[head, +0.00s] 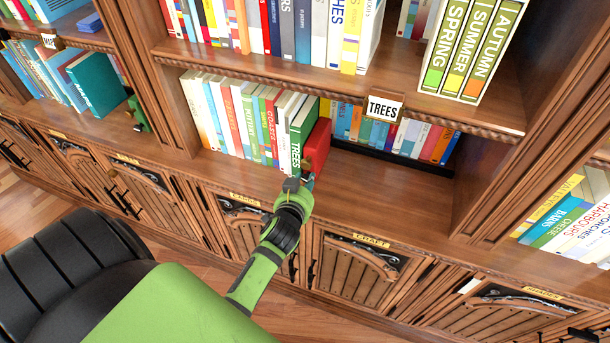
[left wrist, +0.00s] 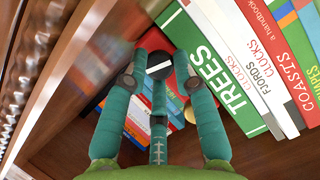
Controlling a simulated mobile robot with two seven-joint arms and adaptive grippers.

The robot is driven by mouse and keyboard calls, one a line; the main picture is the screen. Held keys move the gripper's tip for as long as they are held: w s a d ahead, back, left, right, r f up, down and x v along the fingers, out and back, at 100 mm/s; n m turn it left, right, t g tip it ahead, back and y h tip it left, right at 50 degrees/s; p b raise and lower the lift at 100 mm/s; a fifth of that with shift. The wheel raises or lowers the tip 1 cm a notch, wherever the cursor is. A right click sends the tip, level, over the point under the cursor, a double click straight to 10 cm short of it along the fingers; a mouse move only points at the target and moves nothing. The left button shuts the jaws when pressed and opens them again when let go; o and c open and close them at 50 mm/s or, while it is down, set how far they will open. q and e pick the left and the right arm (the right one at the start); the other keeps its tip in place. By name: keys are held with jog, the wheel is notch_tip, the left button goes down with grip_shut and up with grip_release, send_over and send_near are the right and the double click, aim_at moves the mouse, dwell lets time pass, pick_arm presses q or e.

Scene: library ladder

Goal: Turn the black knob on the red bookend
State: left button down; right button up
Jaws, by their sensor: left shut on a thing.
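The red bookend (head: 317,146) stands on the lower shelf at the right end of a row of books, beside the green TREES book (head: 303,130). In the left wrist view the red bookend (left wrist: 153,40) shows between and beyond my fingers. The black knob (left wrist: 157,74) has a white line mark and sits between the teal fingers. My left gripper (head: 300,180) reaches the front of the bookend, and its fingers (left wrist: 158,85) are closed around the knob. The knob is hidden in the head view. My right gripper is not in view.
A TREES label (head: 384,107) hangs on the shelf edge above. More books (head: 400,135) stand at the back right of the lower shelf, with bare shelf (head: 390,190) before them. A green bookend (head: 138,113) stands in the left bay. Cabinet doors (head: 358,270) lie below.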

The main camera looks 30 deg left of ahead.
pick_arm(q)
jog(key=shift+a+n+h+p, duration=0.1)
jog(key=shift+n+h+p, duration=0.7)
jog(key=shift+n+p, duration=0.3)
jog(key=c, duration=1)
grip_release()
jog(key=shift+f, duration=0.1)
jog(key=v, duration=1.2)
